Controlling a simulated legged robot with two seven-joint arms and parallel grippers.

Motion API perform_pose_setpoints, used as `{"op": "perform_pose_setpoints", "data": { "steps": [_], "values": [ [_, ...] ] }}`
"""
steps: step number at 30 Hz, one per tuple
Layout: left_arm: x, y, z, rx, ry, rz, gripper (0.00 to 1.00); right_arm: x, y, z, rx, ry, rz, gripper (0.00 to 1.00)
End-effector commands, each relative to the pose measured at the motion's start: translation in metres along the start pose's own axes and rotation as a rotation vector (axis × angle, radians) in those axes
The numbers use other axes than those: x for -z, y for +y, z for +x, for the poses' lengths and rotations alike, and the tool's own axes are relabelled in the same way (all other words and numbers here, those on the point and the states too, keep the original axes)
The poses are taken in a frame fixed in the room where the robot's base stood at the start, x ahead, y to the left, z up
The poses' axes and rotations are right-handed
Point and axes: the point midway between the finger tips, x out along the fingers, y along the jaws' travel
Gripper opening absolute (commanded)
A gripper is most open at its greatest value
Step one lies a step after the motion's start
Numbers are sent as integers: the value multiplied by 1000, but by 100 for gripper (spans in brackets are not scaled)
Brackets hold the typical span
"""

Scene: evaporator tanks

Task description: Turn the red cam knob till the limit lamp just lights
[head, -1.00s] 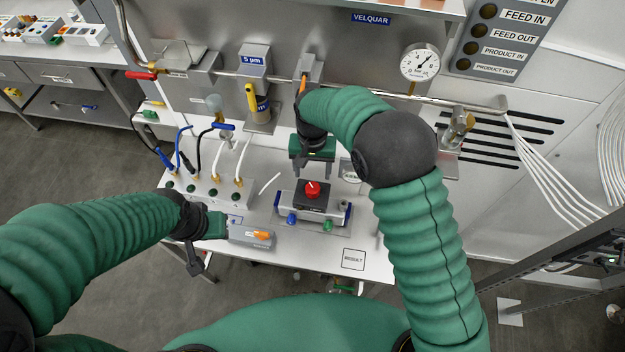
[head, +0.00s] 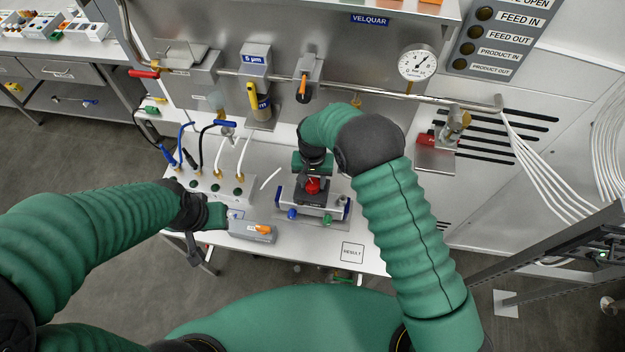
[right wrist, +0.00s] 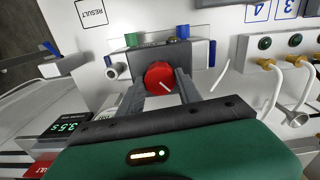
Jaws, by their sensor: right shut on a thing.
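The red cam knob (head: 312,186) sits on a black block on top of a small grey unit (head: 298,210) with blue and green terminals, on the white table. In the right wrist view the knob (right wrist: 159,74) shows a white pointer line. My right gripper (right wrist: 162,85) is shut on it, one finger on each side; in the head view the gripper (head: 312,178) partly hides the knob. My left gripper (head: 226,218) is beside a grey box with an orange part (head: 262,229); its fingers are hard to make out. I cannot make out a lit limit lamp.
A row of sockets with blue, black and white leads (head: 210,188) stands left of the unit. A square marked RESULT (head: 352,252) lies at the front right. A display reading about 3.5 s (right wrist: 68,123) shows in the right wrist view. A pressure gauge (head: 417,62) hangs above.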

Motion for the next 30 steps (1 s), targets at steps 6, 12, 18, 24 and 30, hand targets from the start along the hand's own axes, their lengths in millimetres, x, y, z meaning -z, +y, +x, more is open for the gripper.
{"op": "perform_pose_setpoints", "data": {
  "steps": [6, 12, 18, 24, 30],
  "values": [
    [0, 0, 0, 0, 0, 0, 34, 0, -1, 0, 2, 0, -1, 1],
    [-5, 0, 23, 0, 0, 0, 34, 0, -1, 4, 3, 2, -133, 1],
    [-5, 0, 21, 0, 0, 0, 34, 0, -2, -1, 2, 1, -177, 0],
    [-5, 0, 21, 0, 0, 0, 34, 0, -1, -1, 2, 1, -176, 51],
    [-5, 0, 21, 0, 0, 0, 34, 0, -1, -1, 1, 1, -175, 63]
  ]
}}
